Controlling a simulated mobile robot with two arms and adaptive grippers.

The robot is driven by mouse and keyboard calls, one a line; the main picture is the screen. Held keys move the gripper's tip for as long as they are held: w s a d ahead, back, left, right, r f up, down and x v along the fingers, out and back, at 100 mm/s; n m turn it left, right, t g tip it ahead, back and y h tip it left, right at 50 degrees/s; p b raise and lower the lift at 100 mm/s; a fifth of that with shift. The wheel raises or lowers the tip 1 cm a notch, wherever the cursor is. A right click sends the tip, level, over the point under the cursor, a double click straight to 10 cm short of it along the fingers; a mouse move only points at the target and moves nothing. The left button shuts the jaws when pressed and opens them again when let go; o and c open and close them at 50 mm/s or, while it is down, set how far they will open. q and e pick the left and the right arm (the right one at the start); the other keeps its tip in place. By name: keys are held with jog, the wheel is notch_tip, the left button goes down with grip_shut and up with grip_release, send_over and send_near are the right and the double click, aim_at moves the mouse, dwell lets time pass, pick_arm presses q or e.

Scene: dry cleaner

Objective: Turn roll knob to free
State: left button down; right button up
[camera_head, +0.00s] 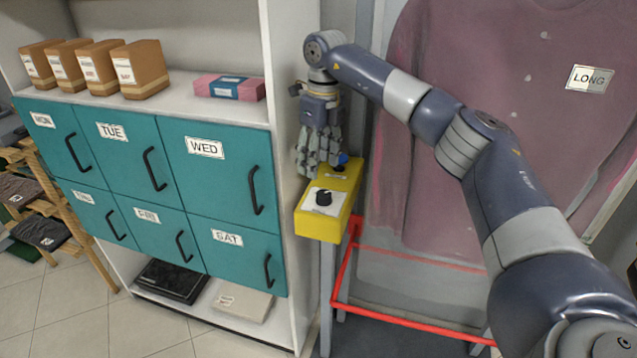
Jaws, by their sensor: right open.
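A yellow control box (343,212) stands on a grey post beside the shelf unit. A black knob (323,197) sits on a white plate on its near top face; the plate's lettering is too small to read, so I cannot tell whether this is the roll knob. Farther back on the box is a small blue part (343,159) near a dark round part, partly hidden by my fingers. My right gripper (319,160) points down over the back left of the box, its fingers open, apart from the black knob. I cannot tell whether the fingertips touch the box. My left gripper is out of view.
A white shelf unit (280,150) with teal day-labelled drawers (135,160) stands close to the left of the box. A red rail frame (410,318) runs low to the right. A large pink garment panel marked LONG (480,130) is behind my right arm.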

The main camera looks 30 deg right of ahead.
aim_at(324, 193)
jog(key=shift+h, duration=0.3)
jog(key=f+p, duration=0.1)
jog(key=f, duration=0.1)
jog(key=d+f+p, duration=0.1)
jog(key=f, duration=0.2)
jog(key=f+p, duration=0.1)
jog(key=f, duration=0.2)
jog(key=shift+w+d+f, duration=0.15)
jog(key=shift+w+d, duration=0.05)
jog(key=shift+d, duration=0.15)
jog(key=shift+f, duration=0.6)
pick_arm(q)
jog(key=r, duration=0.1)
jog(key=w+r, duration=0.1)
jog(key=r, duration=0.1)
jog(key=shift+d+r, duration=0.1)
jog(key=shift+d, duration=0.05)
pick_arm(e)
jog(key=shift+s, duration=0.1)
jog(key=c, duration=1.1)
